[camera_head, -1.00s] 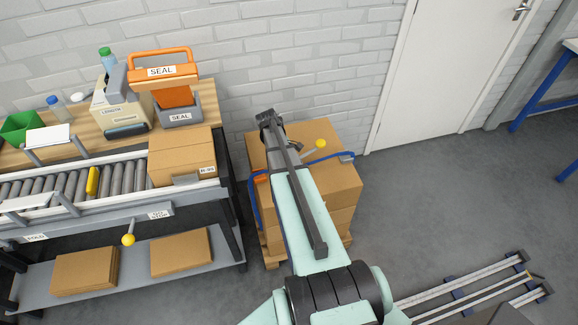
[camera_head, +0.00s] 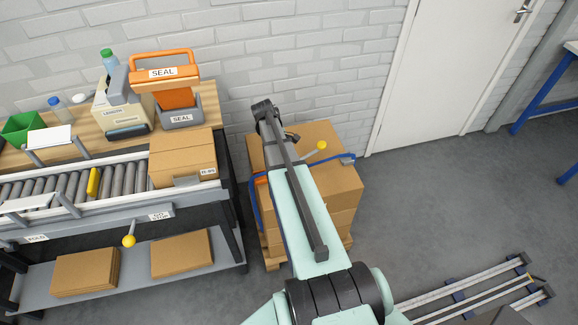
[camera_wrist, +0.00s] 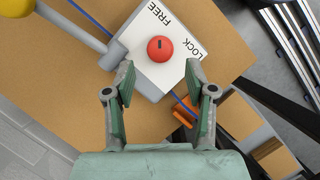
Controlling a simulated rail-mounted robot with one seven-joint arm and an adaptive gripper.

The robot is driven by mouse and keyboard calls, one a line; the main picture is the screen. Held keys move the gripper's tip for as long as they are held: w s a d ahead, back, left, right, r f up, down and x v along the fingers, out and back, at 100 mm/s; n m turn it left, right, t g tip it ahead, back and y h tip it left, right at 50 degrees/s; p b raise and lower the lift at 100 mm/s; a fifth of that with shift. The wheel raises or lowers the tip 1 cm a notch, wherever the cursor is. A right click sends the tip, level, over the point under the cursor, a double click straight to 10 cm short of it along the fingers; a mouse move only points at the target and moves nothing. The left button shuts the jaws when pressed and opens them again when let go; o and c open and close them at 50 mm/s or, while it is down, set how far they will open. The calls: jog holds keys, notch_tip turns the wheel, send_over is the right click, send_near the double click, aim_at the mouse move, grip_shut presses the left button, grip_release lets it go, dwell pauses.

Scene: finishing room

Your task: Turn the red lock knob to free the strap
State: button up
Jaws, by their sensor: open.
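The red lock knob (camera_wrist: 160,48) sits on a white plate (camera_wrist: 150,72) marked FREE and LOCK in the wrist view. A dark mark on the knob lies nearer the FREE side than the LOCK word. My gripper (camera_wrist: 159,72) is open, its two fingers apart below and to either side of the knob, not visibly touching it. The blue strap (camera_head: 254,205) runs over the stacked cartons (camera_head: 335,180) in the head view. My arm hides the knob there.
A yellow-ended lever (camera_head: 321,145) stands beside the plate; its yellow ball (camera_wrist: 17,7) is at the wrist view's upper left. An orange piece (camera_wrist: 183,117) lies by the strap. A roller conveyor (camera_head: 60,188) stands left, a white door (camera_head: 440,70) right.

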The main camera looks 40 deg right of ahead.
jog(key=v, duration=0.7)
jog(key=shift+r, duration=0.2)
